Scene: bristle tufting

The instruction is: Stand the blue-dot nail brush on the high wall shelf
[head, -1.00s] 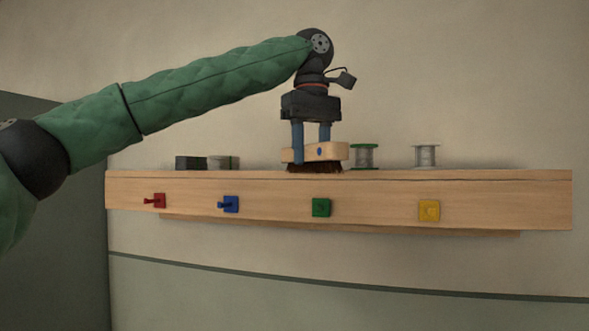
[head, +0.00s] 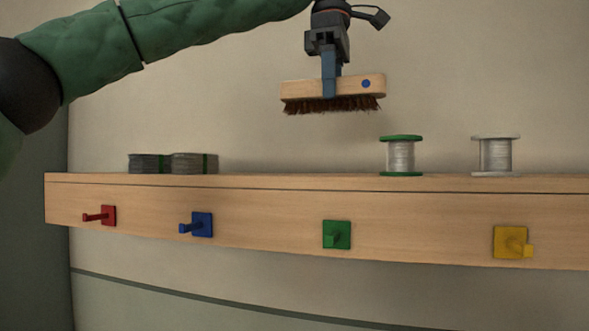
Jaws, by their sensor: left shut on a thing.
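The blue-dot nail brush (head: 305,89) has a pale wooden back, a blue dot near its right end and dark brown bristles pointing down. My left gripper (head: 331,88) is shut on the brush's wooden back and holds it level, above the high wall shelf (head: 270,200), with a clear gap between bristles and shelf top. The shelf is a long pale wooden board on the wall. My right gripper is not in view.
Dark bundles (head: 148,163) and (head: 195,163) stand at the shelf's left. A green-rimmed spool (head: 400,157) and a pale spool (head: 495,155) stand right. The shelf top between bundles and green spool is clear. Red (head: 108,215), blue (head: 202,225), green (head: 337,234) and yellow (head: 510,242) hooks line the front.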

